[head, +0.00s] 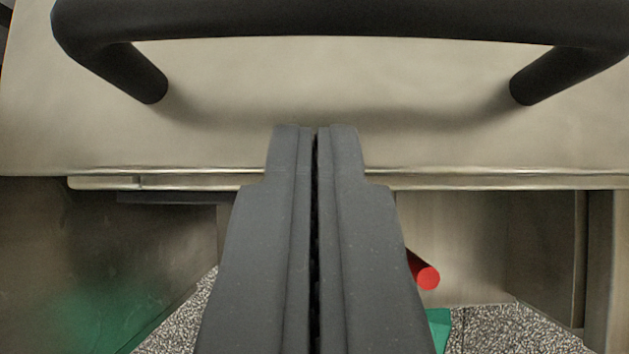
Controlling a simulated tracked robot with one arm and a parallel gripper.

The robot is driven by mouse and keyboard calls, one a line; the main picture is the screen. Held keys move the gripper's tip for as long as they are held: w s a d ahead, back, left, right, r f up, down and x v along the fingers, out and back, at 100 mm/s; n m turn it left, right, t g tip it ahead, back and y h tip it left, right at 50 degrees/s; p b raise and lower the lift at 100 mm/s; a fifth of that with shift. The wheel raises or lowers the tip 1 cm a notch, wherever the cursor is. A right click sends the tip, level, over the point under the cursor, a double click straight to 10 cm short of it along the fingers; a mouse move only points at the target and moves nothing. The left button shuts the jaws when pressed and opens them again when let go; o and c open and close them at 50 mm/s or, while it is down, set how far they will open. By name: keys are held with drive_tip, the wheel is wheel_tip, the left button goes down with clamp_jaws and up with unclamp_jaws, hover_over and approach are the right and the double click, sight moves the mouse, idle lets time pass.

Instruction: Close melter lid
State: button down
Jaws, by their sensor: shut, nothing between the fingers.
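A brushed metal panel that looks like the melter lid (330,80) fills the upper part of the head view. A thick black bar handle (340,20) spans its top, with a bent leg joining the panel at each side. My gripper (316,130) is shut and empty, its two dark fingers pressed together. The fingertips overlap the lower part of the panel in the picture, below the handle and between its legs. I cannot tell whether they touch the panel. Whether the lid is fully closed cannot be told from this view.
A metal rim (500,182) runs along the panel's lower edge. Below it are metal walls (460,235) and a speckled floor (500,325). A red cylinder end (427,276) shows just right of my fingers. A green patch (440,325) lies below it.

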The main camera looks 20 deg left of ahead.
drive_tip(key=shift+t, duration=0.7)
drive_tip(key=f+b, duration=0.2)
drive_tip(key=s+f+b, duration=0.1)
drive_tip(key=f+b, duration=0.1)
drive_tip(key=shift+d+f, duration=0.15)
drive_tip(key=shift+d, duration=0.05)
drive_tip(key=shift+f, duration=0.1)
drive_tip(key=s+r+b, duration=0.1)
drive_tip(key=s+r, duration=0.2)
drive_tip(key=r, duration=0.3)
drive_tip(key=s+d+r+b, duration=0.1)
drive_tip(key=s+r, duration=0.2)
drive_tip(key=r, duration=0.3)
drive_tip(key=shift+s+d, duration=0.2)
drive_tip(key=shift+s, duration=0.15)
